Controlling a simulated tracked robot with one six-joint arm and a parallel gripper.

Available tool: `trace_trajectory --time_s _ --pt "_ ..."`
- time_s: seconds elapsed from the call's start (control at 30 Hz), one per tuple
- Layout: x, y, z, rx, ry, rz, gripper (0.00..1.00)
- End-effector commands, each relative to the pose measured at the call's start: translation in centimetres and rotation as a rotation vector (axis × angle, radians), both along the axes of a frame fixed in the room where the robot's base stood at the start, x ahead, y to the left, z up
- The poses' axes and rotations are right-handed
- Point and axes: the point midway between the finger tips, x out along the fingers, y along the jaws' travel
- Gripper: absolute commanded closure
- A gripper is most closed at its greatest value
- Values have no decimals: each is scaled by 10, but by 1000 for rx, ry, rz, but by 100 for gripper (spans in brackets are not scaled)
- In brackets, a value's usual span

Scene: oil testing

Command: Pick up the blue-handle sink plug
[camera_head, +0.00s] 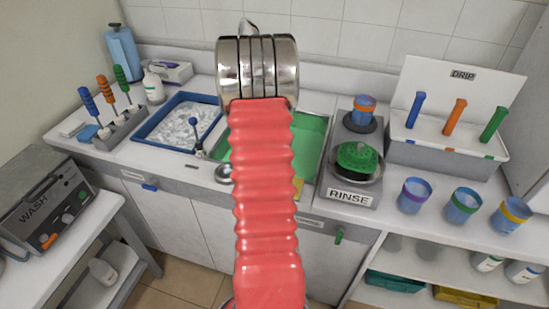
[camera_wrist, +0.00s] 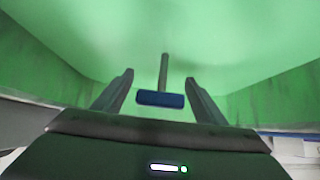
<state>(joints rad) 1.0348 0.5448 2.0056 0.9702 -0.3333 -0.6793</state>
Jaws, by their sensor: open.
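The sink plug shows in the wrist view as a blue bar handle (camera_wrist: 160,99) with a thin grey stem (camera_wrist: 164,70) running away from it toward the green basin. My gripper (camera_wrist: 158,77) is open, one finger on each side of the handle in the picture, with a visible gap on both sides. I cannot tell how far the handle is from the fingers in depth. In the head view my red-sleeved arm stands across the green basin (camera_head: 313,140) and hides the gripper and the plug.
A blue-rimmed basin of white foam (camera_head: 183,128) lies left of the green one. Right are a RINSE unit (camera_head: 349,196), a DRIP rack (camera_head: 437,155) and several cups (camera_head: 463,205). The green walls surround the gripper's surroundings in the wrist view.

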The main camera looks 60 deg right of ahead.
Motion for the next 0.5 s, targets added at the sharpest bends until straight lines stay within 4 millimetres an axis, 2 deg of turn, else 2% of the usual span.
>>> trace_trajectory --time_s 0.17,0.5 --pt "0 0 0 0 0 0 35" --pt "0 0 0 0 0 0 59"
